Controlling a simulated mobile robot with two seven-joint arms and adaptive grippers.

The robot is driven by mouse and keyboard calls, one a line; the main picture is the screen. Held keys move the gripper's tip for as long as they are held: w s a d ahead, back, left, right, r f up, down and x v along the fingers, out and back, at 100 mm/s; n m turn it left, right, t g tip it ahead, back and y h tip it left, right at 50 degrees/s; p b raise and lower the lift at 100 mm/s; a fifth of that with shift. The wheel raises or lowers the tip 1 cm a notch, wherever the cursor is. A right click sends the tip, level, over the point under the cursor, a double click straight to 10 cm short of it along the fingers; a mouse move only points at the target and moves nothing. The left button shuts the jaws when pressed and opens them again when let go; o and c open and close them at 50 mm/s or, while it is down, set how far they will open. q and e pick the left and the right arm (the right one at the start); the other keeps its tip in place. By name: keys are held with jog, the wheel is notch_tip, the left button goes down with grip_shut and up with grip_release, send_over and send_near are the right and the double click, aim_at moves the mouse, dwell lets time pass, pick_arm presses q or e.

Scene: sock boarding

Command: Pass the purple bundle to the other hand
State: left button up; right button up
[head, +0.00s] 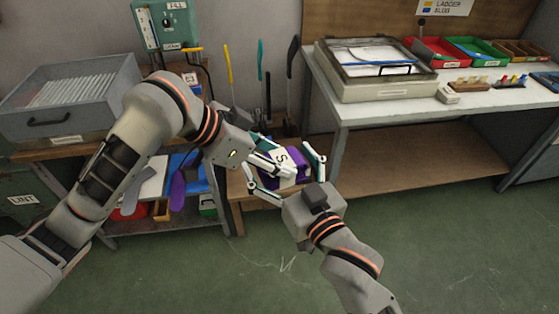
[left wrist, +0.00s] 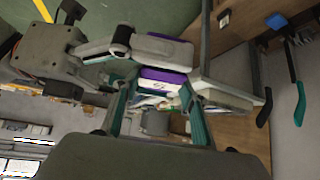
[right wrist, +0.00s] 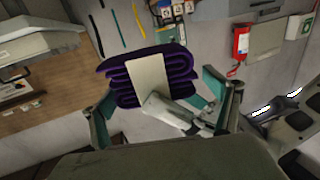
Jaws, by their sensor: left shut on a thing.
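The purple bundle (head: 296,181), folded with a white band marked "S", is held up in front of the low shelf in the head view. My left gripper (head: 270,158) is shut on it from the left. My right gripper (head: 286,172) is open, with its fingers spread to either side of the bundle. In the right wrist view the folded purple layers (right wrist: 118,76) and blank white band stand at and beyond the spread fingertips, and a left finger lies across the band's lower end. In the left wrist view the bundle (left wrist: 160,75) is partly hidden by fingers.
A white workbench (head: 460,112) at right bears a framed glass-topped box (head: 375,88) and red and green bins (head: 440,52). A grey drawer unit (head: 65,105) stands at left. A low wooden box (head: 250,205) is beneath the grippers. The green floor in front is clear.

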jog(key=c, duration=1)
pick_arm(q)
jog(key=o, duration=1.2)
jog(key=shift+d, duration=0.1)
pick_arm(e)
jog(key=shift+s+a, duration=0.1)
pick_arm(q)
jog(key=shift+o, duration=0.2)
